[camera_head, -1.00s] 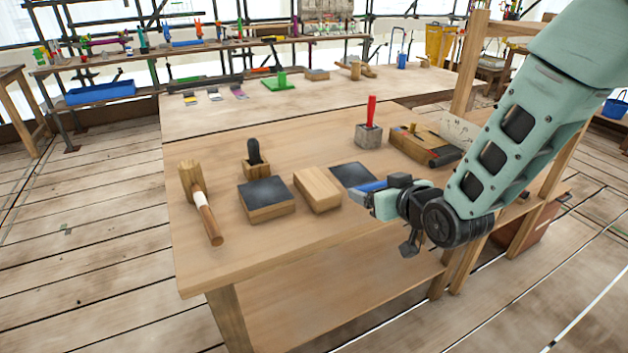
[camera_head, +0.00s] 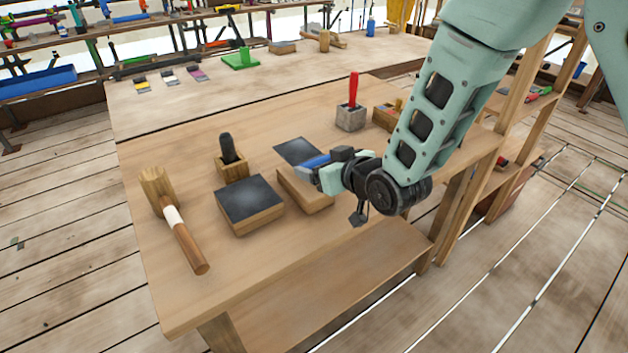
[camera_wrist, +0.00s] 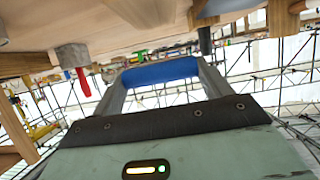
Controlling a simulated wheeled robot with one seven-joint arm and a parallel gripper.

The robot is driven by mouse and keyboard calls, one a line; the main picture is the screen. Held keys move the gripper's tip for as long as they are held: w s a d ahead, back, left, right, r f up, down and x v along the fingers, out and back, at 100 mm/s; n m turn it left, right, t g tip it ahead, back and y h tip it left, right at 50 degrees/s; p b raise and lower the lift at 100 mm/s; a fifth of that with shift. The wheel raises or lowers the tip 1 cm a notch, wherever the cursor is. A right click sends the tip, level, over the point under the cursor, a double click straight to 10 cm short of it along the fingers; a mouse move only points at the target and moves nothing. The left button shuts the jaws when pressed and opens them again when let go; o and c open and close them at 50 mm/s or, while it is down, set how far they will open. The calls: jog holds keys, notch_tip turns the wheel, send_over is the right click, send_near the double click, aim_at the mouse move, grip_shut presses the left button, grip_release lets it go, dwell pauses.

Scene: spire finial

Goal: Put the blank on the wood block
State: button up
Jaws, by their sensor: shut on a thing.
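A blue piece (camera_head: 316,161), which I take to be the blank, is held between the fingers of my gripper (camera_head: 311,168). The blue piece (camera_wrist: 160,72) spans the gap between both fingers in the wrist view. A plain wood block (camera_head: 308,197) lies on the bench; my gripper hangs over its right side and hides part of its top. The blue piece appears above the block, but I cannot tell the height. A second wooden block with a dark top (camera_head: 250,203) lies left of the plain one.
A dark flat plate (camera_head: 296,150) lies behind the plain block. A mallet (camera_head: 180,225) and a black-handled tool in a wooden holder (camera_head: 231,160) are at the left. A red-handled tool in a grey stone (camera_head: 351,117) stands behind. The bench front (camera_head: 225,285) is clear.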

aim_at(322, 196)
jog(key=shift+f, duration=3.05)
jog(key=shift+f, duration=0.2)
jog(key=o, duration=1.2)
